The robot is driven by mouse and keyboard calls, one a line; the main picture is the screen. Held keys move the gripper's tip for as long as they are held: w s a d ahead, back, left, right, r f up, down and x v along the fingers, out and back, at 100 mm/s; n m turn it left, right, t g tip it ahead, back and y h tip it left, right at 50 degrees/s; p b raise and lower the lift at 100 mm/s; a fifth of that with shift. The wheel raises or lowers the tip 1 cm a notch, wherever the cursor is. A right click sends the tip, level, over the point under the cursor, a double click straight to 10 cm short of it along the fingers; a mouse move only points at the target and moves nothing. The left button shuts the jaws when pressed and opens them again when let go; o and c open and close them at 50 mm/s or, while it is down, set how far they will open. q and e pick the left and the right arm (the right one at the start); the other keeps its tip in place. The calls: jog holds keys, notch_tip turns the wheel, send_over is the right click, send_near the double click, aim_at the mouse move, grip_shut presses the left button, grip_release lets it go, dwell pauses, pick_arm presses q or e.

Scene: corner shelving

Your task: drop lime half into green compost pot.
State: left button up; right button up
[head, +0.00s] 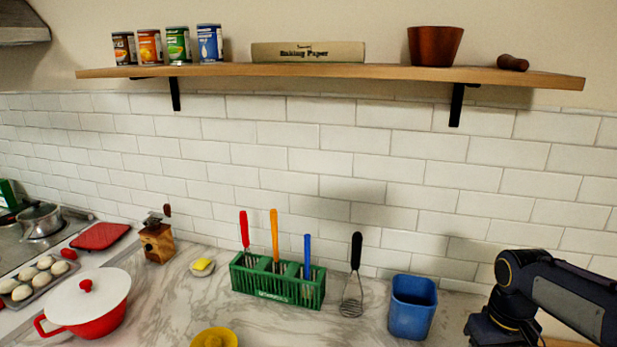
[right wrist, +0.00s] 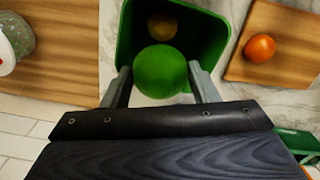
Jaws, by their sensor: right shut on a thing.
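In the right wrist view, the lime half (right wrist: 160,72) shows as a rounded green dome. My right gripper (right wrist: 158,78) is shut on it, one grey finger on each side. The green compost pot (right wrist: 128,35) lies behind the lime in this view, its open mouth facing the camera. The lime overlaps the pot's opening; how high it is above the rim cannot be told. A round yellow-brown thing (right wrist: 162,26) sits inside the pot. The head view shows my right arm at lower right, but not its fingers. My left gripper is out of view.
A tomato (right wrist: 261,48) lies on a wooden board (right wrist: 295,50) beside the pot. A container with green contents (right wrist: 17,38) stands on another wooden surface (right wrist: 60,60). In the head view, a blue container (head: 411,310) and a green utensil crate (head: 275,287) stand along the tiled wall.

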jog(key=shift+d, duration=0.25)
jog(key=shift+s+f, duration=0.1)
jog(key=shift+f, duration=0.05)
notch_tip(320, 180, down, 6)
jog(key=b, duration=0.5)
jog(key=shift+r, duration=0.25)
jog(key=o, duration=1)
jog(key=shift+o, duration=0.2)
jog(key=shift+a+r, duration=0.1)
jog(key=shift+r, duration=3.85)
